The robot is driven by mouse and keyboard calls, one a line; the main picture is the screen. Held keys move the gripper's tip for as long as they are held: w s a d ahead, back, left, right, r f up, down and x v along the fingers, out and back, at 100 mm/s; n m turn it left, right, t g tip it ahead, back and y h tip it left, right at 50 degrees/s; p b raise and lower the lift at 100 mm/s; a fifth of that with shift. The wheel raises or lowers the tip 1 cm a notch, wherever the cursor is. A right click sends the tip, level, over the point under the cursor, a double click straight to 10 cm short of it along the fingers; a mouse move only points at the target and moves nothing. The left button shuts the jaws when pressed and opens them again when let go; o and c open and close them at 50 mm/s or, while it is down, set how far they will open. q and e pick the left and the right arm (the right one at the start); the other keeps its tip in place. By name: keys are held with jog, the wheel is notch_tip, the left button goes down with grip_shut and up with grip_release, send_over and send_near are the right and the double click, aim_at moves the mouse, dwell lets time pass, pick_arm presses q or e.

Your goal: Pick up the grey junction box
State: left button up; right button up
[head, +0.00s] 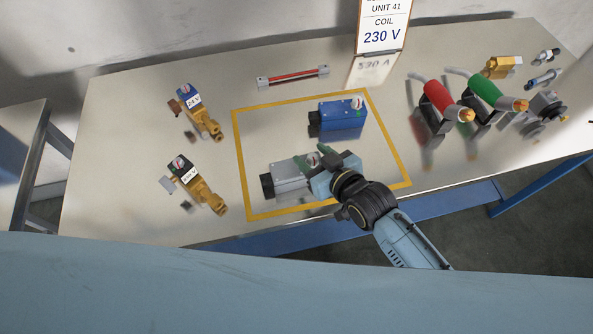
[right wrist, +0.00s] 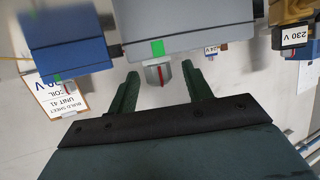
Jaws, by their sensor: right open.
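The grey junction box (head: 287,178) lies in the front part of the yellow-taped rectangle, with a black fitting at its left end. My right gripper (head: 318,157) is at the box's right end and partly covers it. In the right wrist view the grey box (right wrist: 190,28) fills the top middle, with a green patch on its side. The two green fingers (right wrist: 160,70) are apart, with a small light knob with a red mark (right wrist: 159,74) between them in the picture. I cannot tell whether they touch the box. My left gripper is out of view.
A blue box (head: 340,119) sits behind the grey one inside the tape (head: 241,160). Two brass valves (head: 200,112) (head: 200,187) lie to the left. A red-and-silver bar (head: 293,77) and a 230 V sign (head: 383,30) are behind.

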jog(key=shift+w+a, duration=0.2)
jog(key=shift+c, duration=0.3)
jog(key=shift+f, duration=0.1)
grip_shut()
